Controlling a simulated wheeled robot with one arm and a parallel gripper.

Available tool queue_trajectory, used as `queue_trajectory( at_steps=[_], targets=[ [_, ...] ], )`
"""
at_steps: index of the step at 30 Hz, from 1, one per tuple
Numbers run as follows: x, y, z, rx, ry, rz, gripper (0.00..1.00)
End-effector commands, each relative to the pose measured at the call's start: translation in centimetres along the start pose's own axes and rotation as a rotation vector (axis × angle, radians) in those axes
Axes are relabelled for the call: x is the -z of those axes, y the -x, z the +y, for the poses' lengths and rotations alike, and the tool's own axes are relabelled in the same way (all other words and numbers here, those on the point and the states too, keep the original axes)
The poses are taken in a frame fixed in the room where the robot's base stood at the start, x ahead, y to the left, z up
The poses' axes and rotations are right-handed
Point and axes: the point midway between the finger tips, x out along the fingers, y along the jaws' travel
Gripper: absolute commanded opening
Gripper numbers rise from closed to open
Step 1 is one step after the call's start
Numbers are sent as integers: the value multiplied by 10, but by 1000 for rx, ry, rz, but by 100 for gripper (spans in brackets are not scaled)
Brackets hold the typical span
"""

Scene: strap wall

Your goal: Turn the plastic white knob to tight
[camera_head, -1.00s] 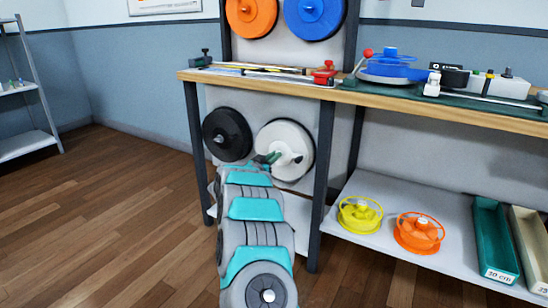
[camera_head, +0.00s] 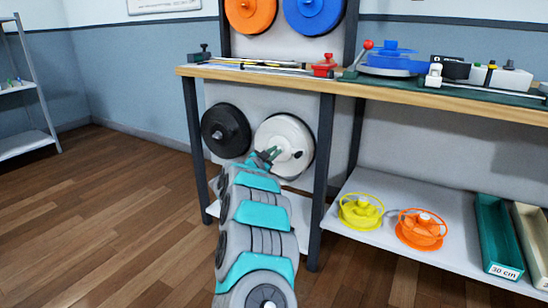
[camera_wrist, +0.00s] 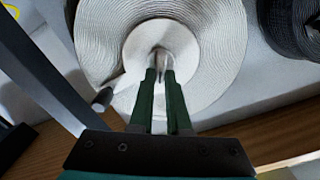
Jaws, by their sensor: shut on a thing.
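The white strap roll (camera_wrist: 215,40) hangs on the panel under the bench; it is also in the head view (camera_head: 272,130). Its white knob (camera_wrist: 158,50) is at the middle of the roll in the wrist view. My gripper (camera_wrist: 163,74) has its green fingers shut on the knob, from the front. The fingers hide part of the knob.
A black roll (camera_head: 226,130) hangs close to the left of the white one. The dark bench leg (camera_head: 322,180) stands close on the right. The wooden bench top (camera_head: 400,99) is above. Yellow (camera_head: 361,212) and orange (camera_head: 421,229) reels lie on the lower shelf.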

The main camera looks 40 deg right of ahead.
Motion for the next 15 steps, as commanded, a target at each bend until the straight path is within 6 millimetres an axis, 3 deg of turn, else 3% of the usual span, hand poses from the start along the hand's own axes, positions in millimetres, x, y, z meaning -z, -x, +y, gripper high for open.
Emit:
queue_trajectory(
  at_steps=[15],
  targets=[
    [-4, 0, 7, 0, -496, 3, 0]
  ],
)
